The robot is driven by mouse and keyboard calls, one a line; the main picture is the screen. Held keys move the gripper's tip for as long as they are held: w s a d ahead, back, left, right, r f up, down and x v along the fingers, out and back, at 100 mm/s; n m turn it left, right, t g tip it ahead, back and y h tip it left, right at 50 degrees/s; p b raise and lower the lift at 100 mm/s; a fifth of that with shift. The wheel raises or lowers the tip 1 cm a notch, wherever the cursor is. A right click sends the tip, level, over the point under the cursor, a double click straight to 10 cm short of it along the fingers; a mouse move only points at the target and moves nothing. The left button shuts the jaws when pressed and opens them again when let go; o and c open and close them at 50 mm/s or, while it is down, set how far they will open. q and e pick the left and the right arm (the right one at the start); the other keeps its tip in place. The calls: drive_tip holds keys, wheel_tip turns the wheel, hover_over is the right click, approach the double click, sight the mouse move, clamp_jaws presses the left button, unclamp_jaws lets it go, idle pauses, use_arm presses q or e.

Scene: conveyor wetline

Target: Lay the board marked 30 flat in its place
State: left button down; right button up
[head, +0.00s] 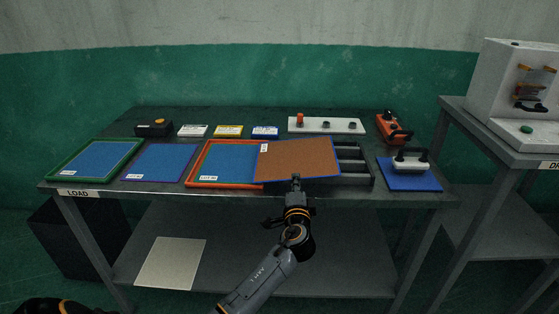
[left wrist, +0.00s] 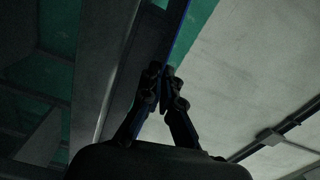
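A brown board (head: 298,158) with a thin blue rim and a small white label is at the front right-middle of the bench. The label is too small to read. My left gripper (head: 296,184) is at its front edge, with the fingers shut on the rim. In the left wrist view the fingers (left wrist: 165,88) close on the board's thin blue edge (left wrist: 184,30). The board overlaps the red-framed blue panel (head: 226,161) and a dark slotted rack (head: 357,182). I cannot tell whether it touches them. My right gripper is not in view.
A green-framed panel (head: 95,158) and a purple-rimmed panel (head: 160,162) lie on the left of the bench (head: 170,113). A handled tool (head: 410,162) stands on a blue pad (head: 412,182) at the right. Small labelled boxes and a control strip (head: 345,126) line the back.

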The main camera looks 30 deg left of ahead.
sight(328, 195)
use_arm(q)
drive_tip(key=shift+w+d+f+b, duration=0.15)
drive_tip(key=shift+w+d+f, duration=0.15)
drive_tip(key=shift+d, duration=0.25)
drive_tip(key=shift+w+d+f+b, duration=0.15)
drive_tip(key=shift+w+d+f, duration=0.1)
drive_tip(key=shift+d, duration=0.25)
drive_tip(key=shift+w+d, duration=0.15)
drive_tip(key=shift+d, duration=0.1)
drive_tip(key=shift+w+d, duration=0.15)
drive_tip(key=shift+d, duration=0.05)
drive_tip(key=shift+w+d+b, duration=0.25)
drive_tip(key=shift+d+b, duration=0.15)
drive_tip(key=shift+b, duration=0.05)
drive_tip(key=shift+w+d+b, duration=0.4)
drive_tip(key=shift+w+d, duration=0.1)
drive_tip(key=shift+d, duration=0.2)
drive_tip(key=shift+w+d+r+b, duration=0.1)
drive_tip(key=shift+w+d+b, duration=0.35)
drive_tip(key=shift+d, duration=0.25)
drive_tip(key=shift+w+d+b, duration=0.35)
drive_tip(key=shift+w+d, duration=0.05)
drive_tip(key=shift+d, duration=0.35)
